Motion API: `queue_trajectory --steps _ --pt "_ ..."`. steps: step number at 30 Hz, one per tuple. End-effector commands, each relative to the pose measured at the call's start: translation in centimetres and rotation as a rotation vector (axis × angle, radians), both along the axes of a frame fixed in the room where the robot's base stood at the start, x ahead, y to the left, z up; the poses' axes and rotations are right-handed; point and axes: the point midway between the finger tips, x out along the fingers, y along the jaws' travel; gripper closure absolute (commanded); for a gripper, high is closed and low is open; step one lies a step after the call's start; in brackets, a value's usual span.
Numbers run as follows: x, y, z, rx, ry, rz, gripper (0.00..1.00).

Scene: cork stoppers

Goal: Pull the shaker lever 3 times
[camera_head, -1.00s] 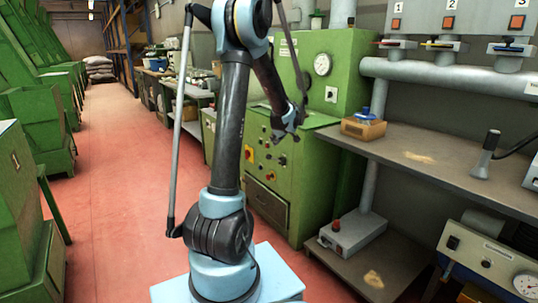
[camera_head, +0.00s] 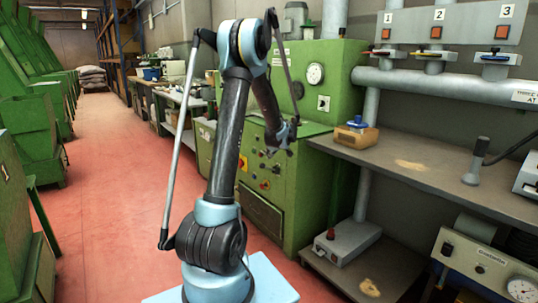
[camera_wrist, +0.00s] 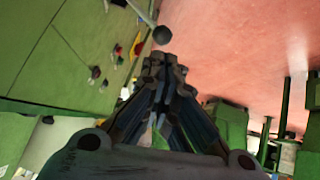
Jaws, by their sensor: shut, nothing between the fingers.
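A rod with a dark ball knob (camera_wrist: 162,35) shows in the wrist view, just beyond my fingertips; it looks like the shaker lever. It reaches in from the top edge, in front of the green machine's panel, and appears apart from my fingers. I cannot make it out in the head view, where my arm covers part of the machine. My gripper (camera_wrist: 164,66) is shut and empty, pointing towards the knob. In the head view my gripper (camera_head: 280,142) is in front of the green machine (camera_head: 318,150), near its control panel.
A red and yellow button (camera_wrist: 135,45) sits on the panel. To the right, a steel shelf (camera_head: 440,172) bears a wooden box (camera_head: 357,138) and a grey handled tool (camera_head: 475,165). Numbered gates with coloured handles (camera_head: 436,53) hang above. The red floor (camera_head: 110,200) is open on the left.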

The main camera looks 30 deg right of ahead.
Motion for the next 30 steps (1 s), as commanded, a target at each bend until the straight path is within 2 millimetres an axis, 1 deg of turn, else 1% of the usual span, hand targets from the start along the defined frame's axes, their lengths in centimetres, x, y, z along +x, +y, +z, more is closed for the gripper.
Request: queue_trajectory --steps 1,9,16,22,30 --pt "0.6 -0.1 -0.6 0.0 0.0 0.001 1.0" --pt "3.4 -0.3 -3.4 0.0 0.001 0.001 1.0" --pt "5.4 -0.6 -5.4 0.0 0.0 0.001 1.0" --pt "6.3 -0.7 -6.3 0.0 0.0 0.0 1.0" --pt "6.4 -0.7 -6.5 0.0 0.001 0.0 1.0"
